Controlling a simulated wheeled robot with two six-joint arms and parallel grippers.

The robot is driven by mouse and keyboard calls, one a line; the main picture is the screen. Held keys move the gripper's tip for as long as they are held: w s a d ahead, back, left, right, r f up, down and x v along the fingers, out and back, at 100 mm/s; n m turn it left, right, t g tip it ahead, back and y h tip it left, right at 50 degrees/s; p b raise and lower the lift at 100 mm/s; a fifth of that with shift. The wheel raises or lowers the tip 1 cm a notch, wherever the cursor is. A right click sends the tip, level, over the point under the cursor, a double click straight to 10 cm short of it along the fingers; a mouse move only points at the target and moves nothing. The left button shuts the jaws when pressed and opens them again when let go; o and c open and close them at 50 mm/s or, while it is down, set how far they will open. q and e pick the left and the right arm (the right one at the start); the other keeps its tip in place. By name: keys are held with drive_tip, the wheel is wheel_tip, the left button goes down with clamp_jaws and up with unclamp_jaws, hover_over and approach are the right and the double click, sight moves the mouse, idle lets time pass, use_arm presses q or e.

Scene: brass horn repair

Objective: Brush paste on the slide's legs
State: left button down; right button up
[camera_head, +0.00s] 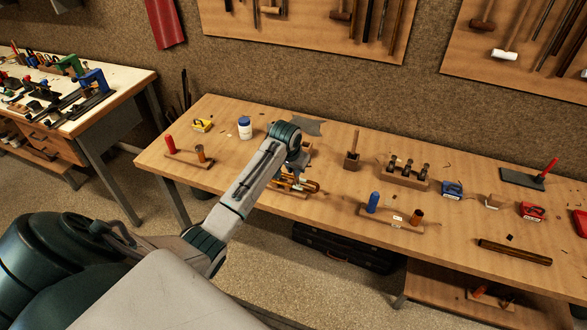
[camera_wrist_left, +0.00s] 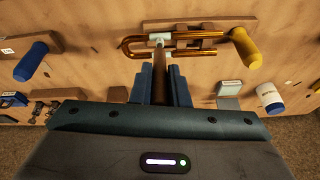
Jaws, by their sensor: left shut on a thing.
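The slide (camera_wrist_left: 185,45), a U-shaped copper-coloured tube, lies on a wooden block (camera_wrist_left: 190,25) in the left wrist view. It also shows in the head view (camera_head: 299,186), partly behind my left arm. A yellow handle-like piece (camera_wrist_left: 246,47) is at its right end. My left gripper (camera_wrist_left: 160,85) is shut on a brush (camera_wrist_left: 158,68) with a dark brown handle. The brush's pale tip is over or against the slide's legs; I cannot tell if it touches. In the head view the left gripper (camera_head: 296,171) is mostly hidden by its wrist. My right gripper is not in view.
A white jar with a blue lid (camera_head: 245,128) stands left of the arm. A wooden holder with an upright stick (camera_head: 353,159) and a board with blue and brown pegs (camera_head: 392,218) are to the right. A dark case (camera_head: 343,250) lies below the bench.

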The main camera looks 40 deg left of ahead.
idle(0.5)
use_arm(q)
drive_tip(key=shift+r, duration=3.45)
drive_tip(key=shift+d, duration=0.1)
